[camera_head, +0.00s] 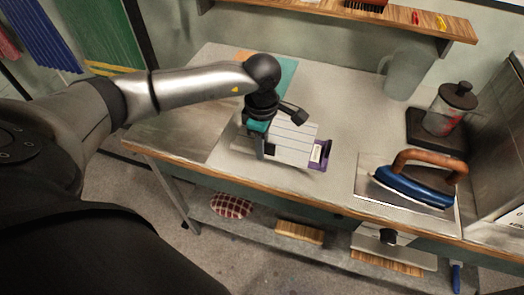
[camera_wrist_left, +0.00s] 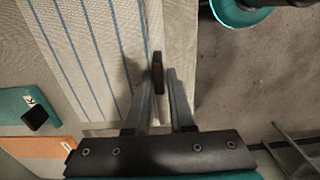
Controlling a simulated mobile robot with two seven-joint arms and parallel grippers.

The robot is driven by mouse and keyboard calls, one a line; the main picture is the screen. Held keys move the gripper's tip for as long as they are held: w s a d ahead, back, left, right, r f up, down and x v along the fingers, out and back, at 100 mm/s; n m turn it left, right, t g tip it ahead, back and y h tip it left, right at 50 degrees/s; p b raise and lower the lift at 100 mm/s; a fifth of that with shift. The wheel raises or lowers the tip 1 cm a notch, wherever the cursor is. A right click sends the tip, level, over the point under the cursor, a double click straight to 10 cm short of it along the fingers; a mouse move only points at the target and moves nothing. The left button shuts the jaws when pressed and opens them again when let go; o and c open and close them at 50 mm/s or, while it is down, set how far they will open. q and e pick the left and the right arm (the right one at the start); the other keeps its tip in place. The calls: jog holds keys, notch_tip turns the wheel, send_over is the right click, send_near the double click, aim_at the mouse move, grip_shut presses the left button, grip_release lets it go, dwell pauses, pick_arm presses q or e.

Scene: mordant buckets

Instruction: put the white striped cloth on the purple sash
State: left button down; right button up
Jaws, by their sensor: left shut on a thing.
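The white striped cloth (camera_head: 292,143) is a pale flat piece with thin dark stripes on the grey worktop. In the left wrist view the cloth (camera_wrist_left: 85,55) fills the upper left, with blue-grey stripes. My left gripper (camera_head: 261,155) points down at the cloth's near left part and is shut on its edge; the fingers (camera_wrist_left: 163,75) show close together there. The purple sash (camera_head: 321,154), with a white label, shows at the cloth's right end. The cloth overlaps it, and the rest of the sash is hidden. My right gripper is not in view.
A blue iron (camera_head: 415,190) with a wooden handle stands on a board at the right. A glass press (camera_head: 450,110) and a pale jug (camera_head: 405,75) stand behind. A wooden shelf (camera_head: 350,17) hangs above. The worktop's front left is clear.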

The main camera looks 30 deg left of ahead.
pick_arm(q)
jog(key=shift+f, duration=1.05)
jog(key=shift+f+b, duration=0.2)
jog(key=shift+b, duration=0.1)
jog(key=c, duration=0.8)
grip_release()
jog(key=shift+r, duration=0.15)
notch_tip(320, 180, up, 12)
jog(key=shift+r+p, duration=0.1)
jog(key=shift+p, duration=0.55)
